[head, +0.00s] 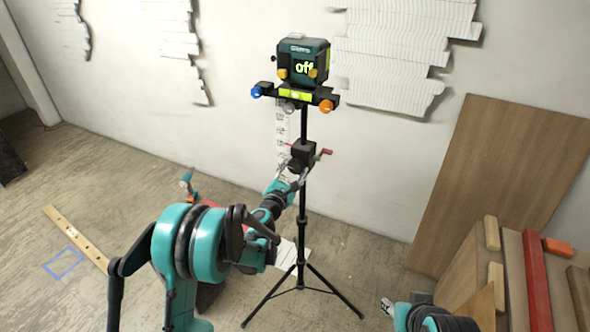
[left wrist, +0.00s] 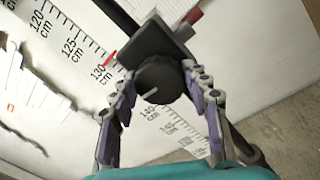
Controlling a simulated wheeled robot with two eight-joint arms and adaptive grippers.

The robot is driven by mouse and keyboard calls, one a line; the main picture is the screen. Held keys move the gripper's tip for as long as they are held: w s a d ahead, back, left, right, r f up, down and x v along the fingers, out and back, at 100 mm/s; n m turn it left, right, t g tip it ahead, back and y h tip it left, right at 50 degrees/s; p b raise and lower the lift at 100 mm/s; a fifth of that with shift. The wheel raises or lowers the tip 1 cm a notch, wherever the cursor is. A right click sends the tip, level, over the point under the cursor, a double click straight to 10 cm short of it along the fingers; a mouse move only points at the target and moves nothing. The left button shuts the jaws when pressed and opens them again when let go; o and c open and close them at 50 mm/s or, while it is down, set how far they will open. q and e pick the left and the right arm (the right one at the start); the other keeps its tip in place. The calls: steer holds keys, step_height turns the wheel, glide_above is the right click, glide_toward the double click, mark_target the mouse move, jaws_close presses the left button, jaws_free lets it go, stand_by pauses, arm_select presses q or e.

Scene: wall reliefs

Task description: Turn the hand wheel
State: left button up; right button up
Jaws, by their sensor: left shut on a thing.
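The hand wheel (left wrist: 160,80) is a round black knob with a pale line on its face, in the left wrist view. It sits on a black block (head: 303,150) on a tripod's pole in the head view, where my gripper and the block mostly hide the wheel. My left gripper (left wrist: 157,88) is shut on the wheel, one finger on each side of its rim. In the head view my left gripper (head: 290,170) reaches the block from below left. My right gripper (head: 389,306) shows small at the bottom, away from the tripod; its jaws are unclear.
A red-handled crank (head: 325,153) sticks out right of the block. A scale (left wrist: 75,42) marked in cm stands behind. Wooden boards (head: 490,165) lean at right.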

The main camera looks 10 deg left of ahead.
arm_select(q)
steer(key=shift+a+n, duration=0.1)
steer(key=shift+n, duration=0.4)
steer(key=o, duration=1.1)
steer(key=shift+o, duration=0.2)
steer(key=v, duration=1.2)
steer(key=shift+r, duration=0.1)
